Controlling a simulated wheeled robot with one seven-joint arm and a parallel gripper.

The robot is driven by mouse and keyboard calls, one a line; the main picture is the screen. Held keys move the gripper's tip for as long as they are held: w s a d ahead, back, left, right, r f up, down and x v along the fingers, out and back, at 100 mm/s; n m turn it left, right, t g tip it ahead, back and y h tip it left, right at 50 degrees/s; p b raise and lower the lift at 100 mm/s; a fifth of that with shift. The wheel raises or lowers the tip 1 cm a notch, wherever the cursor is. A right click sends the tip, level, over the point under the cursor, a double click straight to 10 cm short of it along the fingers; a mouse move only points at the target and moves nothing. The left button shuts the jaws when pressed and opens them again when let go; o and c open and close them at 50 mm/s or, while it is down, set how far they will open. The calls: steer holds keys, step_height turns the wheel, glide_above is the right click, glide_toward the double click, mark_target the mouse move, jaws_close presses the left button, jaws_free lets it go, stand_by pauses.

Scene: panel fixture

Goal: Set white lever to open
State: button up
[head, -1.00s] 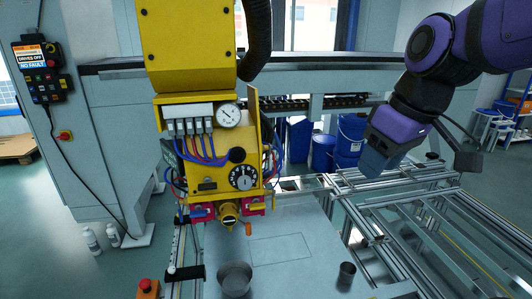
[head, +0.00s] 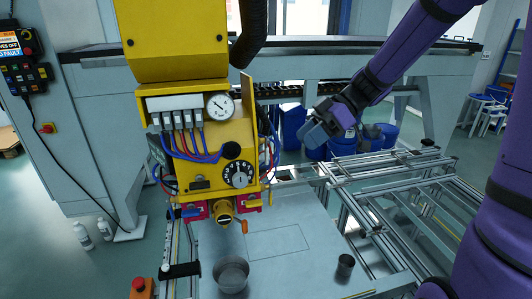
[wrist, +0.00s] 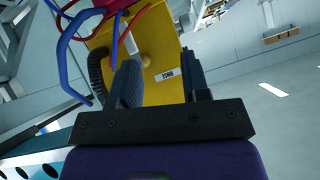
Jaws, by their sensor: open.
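My gripper (head: 314,134) hangs to the right of the yellow machine head (head: 175,40), apart from it. In the wrist view my gripper (wrist: 160,75) has its two fingers spread with nothing between them. The yellow control box (head: 200,130) carries a gauge (head: 219,106), blue and red hoses and a black dial (head: 238,175) with a pale pointer. I cannot make out a white lever for certain in either view; it may be hidden or too small.
A metal bowl (head: 231,274) and a dark cup (head: 345,265) stand on the grey table (head: 300,275) below. Aluminium rails (head: 400,175) lie to the right. Blue bins (head: 340,146) stand behind my gripper. A pendant (head: 20,60) hangs at the left.

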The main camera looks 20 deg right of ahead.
mark_target(266, 164)
steer(key=w+d+f+n+t+y, duration=0.1)
steer(key=w+f+n+y, duration=0.15)
steer(key=w, duration=0.25)
steer(key=x, duration=1)
steer(key=shift+s+a+r, duration=0.1)
steer(key=shift+a+r, duration=0.1)
steer(key=shift+r, duration=0.05)
jaws_close()
